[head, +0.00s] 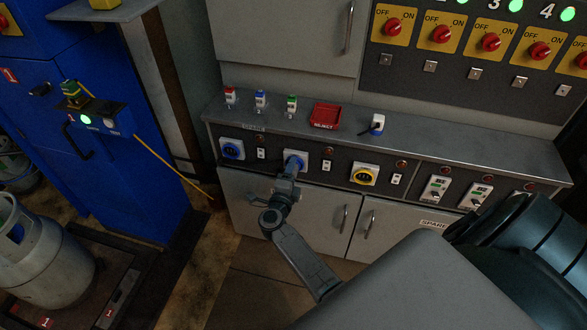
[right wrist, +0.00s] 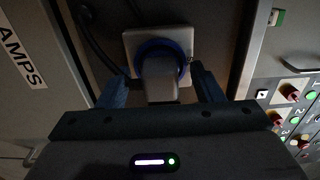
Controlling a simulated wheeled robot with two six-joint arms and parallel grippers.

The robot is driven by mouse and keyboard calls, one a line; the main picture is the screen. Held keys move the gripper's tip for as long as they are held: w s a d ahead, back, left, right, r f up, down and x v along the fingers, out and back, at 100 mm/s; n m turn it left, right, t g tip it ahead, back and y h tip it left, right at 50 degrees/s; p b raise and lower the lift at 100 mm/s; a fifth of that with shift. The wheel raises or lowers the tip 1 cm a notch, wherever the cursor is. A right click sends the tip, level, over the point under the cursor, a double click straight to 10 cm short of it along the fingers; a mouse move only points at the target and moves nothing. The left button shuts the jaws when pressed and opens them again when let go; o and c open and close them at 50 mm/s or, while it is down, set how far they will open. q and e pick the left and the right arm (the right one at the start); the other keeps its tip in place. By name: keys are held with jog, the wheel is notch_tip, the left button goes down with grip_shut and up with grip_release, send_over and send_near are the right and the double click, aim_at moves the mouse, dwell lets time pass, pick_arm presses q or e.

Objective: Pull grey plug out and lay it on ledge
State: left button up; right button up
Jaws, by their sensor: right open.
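The grey plug (right wrist: 161,88) sits in a blue-ringed socket (right wrist: 186,50) on a white plate in the right wrist view. In the head view that socket (head: 301,155) is on the dark panel below the ledge, and my gripper hides most of the plug. My right gripper (right wrist: 160,80) is open, with one finger on each side of the plug; whether they touch it I cannot tell. It also shows in the head view (head: 293,170), in front of the socket. The grey ledge (head: 440,146) runs above the panel. My left gripper is not in view.
On the ledge stand red (head: 229,97), blue (head: 260,101) and green (head: 291,104) topped pieces, a red REJECT tray (head: 325,117) and a white block (head: 377,124) with a dark lead. The ledge's right part is clear. A blue socket (head: 232,149) and yellow socket (head: 365,175) flank the gripper.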

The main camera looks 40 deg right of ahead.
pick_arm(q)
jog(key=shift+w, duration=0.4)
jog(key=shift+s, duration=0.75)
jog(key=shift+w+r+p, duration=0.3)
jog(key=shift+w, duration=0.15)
